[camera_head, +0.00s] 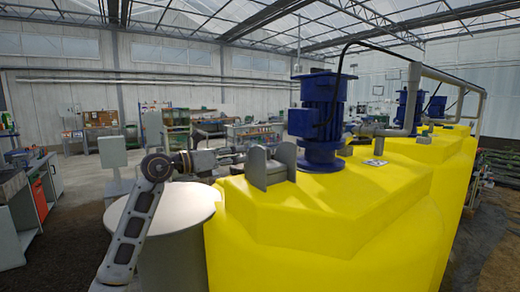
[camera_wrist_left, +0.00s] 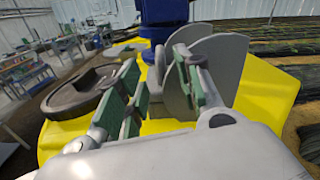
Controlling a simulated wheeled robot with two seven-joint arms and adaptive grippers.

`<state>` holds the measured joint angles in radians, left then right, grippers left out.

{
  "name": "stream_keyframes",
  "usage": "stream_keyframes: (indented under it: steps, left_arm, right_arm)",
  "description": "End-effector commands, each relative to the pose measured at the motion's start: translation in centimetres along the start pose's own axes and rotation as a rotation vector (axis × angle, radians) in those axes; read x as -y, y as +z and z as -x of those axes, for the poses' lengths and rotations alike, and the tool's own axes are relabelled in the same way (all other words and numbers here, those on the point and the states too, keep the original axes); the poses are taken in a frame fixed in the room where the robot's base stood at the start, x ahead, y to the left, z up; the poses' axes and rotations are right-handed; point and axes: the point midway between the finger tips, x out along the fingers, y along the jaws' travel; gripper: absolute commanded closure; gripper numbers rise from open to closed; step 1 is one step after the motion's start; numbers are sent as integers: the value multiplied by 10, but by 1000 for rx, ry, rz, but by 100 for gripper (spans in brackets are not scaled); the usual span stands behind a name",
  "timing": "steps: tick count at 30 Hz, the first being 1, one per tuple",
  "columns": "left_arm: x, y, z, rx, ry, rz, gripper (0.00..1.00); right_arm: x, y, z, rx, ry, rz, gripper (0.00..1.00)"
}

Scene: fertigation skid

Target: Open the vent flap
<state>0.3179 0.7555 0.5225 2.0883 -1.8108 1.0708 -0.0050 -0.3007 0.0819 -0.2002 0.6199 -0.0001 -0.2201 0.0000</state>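The grey vent fitting (camera_head: 257,166) stands on top of the near yellow tank (camera_head: 310,215), in front of a blue motor. It has upright grey side plates with a low grey part between them; which piece is the flap I cannot tell. In the left wrist view its rounded grey plates (camera_wrist_left: 222,62) rise behind and beside my right-hand finger. My left gripper (camera_head: 238,153) reaches in from the left, at the fitting's left side. In the left wrist view its green-padded fingers (camera_wrist_left: 160,88) are apart, with no clearly held object between them. Contact cannot be told. My right gripper is out of view.
A blue motor (camera_head: 322,115) stands just behind the fitting, with more motors and a grey pipe (camera_head: 413,95) farther back. A dark round lid (camera_wrist_left: 78,92) lies left of my fingers in the wrist view. A pale round-topped drum (camera_head: 170,206) stands left of the tank.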

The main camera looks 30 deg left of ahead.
Motion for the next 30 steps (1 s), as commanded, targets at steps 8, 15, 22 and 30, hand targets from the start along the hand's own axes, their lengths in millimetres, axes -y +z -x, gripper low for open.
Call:
stream_keyframes:
  steps: [8,15,22,30]
  left_arm:
    - [0,2,-30,1,-1,2,65]
    - [0,2,-57,1,-1,2,65]
    - [0,2,-79,1,0,2,65]
    - [0,0,-90,0,0,1,65]
  right_arm:
    - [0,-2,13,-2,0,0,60]
    - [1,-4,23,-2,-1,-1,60]
    - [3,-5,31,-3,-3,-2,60]
    - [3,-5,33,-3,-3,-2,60]
